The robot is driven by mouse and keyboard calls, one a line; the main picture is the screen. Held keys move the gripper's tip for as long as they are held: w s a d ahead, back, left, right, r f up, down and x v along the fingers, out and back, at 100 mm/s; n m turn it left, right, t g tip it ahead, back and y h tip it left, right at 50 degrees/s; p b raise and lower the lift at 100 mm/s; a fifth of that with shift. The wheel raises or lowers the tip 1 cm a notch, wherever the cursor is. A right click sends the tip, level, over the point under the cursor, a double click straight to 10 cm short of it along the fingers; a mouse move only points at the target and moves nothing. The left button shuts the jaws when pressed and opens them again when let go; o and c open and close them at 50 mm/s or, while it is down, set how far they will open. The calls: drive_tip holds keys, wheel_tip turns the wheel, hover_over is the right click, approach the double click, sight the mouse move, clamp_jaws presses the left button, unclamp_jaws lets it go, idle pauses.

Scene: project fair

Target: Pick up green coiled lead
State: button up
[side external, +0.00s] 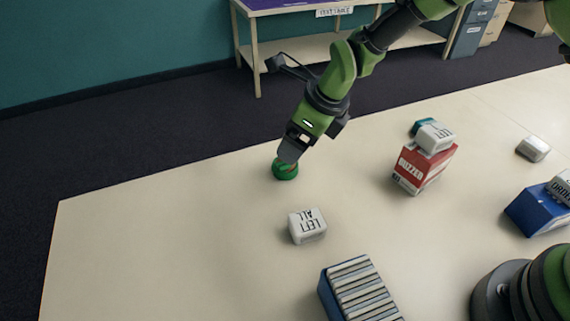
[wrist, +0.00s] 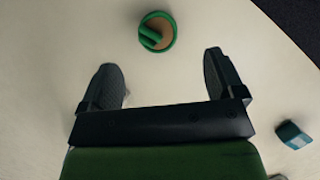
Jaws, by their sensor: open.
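The green coiled lead (side external: 286,172) lies on the pale table near its far edge. In the wrist view the green coiled lead (wrist: 157,32) is a small round coil with a brownish middle and a green piece across it, ahead of the fingertips and between their lines. My gripper (side external: 289,153) is directly above or just in front of the coil in the side view, and hides part of it. In the wrist view my gripper (wrist: 161,72) is open, with nothing between its two dark fingers.
A white block marked "LEFT ALL" (side external: 307,226) sits nearer the camera. A red box (side external: 424,170) with a white block on top (side external: 435,137) stands to the right. A blue box of cards (side external: 357,289) is at the front. The table's left part is clear.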

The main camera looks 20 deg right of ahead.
sight(285, 166)
drive_tip(key=shift+s+x, duration=0.2)
drive_tip(key=shift+x, duration=3.8)
drive_tip(key=shift+a, duration=0.1)
drive_tip(key=c, duration=1)
